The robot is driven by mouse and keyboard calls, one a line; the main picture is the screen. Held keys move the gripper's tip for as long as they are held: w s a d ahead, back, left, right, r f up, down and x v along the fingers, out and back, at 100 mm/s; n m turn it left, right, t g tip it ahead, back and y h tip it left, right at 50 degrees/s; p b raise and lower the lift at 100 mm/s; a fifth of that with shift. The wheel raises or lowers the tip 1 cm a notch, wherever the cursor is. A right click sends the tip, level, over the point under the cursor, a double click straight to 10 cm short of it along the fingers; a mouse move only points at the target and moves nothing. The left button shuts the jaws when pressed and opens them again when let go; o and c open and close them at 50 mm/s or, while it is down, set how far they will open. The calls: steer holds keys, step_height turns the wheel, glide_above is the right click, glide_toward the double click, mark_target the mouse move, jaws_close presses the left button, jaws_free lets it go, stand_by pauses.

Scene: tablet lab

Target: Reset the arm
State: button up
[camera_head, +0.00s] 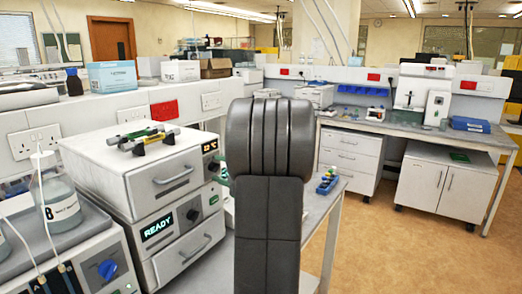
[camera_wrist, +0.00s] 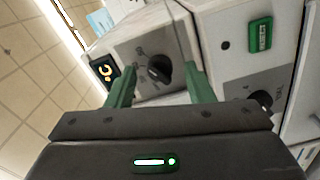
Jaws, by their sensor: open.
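In the wrist view my gripper (camera_wrist: 161,88) shows two green fingers spread apart, with nothing between them. Beyond the fingers are the fronts of a white device with a dark knob (camera_wrist: 159,69) and another with a green display (camera_wrist: 260,35). In the head view my dark arm (camera_head: 270,150) stands upright in the middle and hides what is behind it. A small green part shows at its left edge; most of my gripper is hidden there.
At left stand stacked white instruments (camera_head: 160,185) with a READY display, and a bottle (camera_head: 58,205) marked B. At right are a bench (camera_head: 400,125), a drawer unit (camera_head: 350,158) and a cabinet (camera_head: 440,185). A small rack with colored items (camera_head: 327,181) sits right of my arm. The floor (camera_head: 385,250) at right is clear.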

steer(key=n, duration=0.5)
steer(key=shift+r+n, duration=0.1)
steer(key=shift+n, duration=1.5)
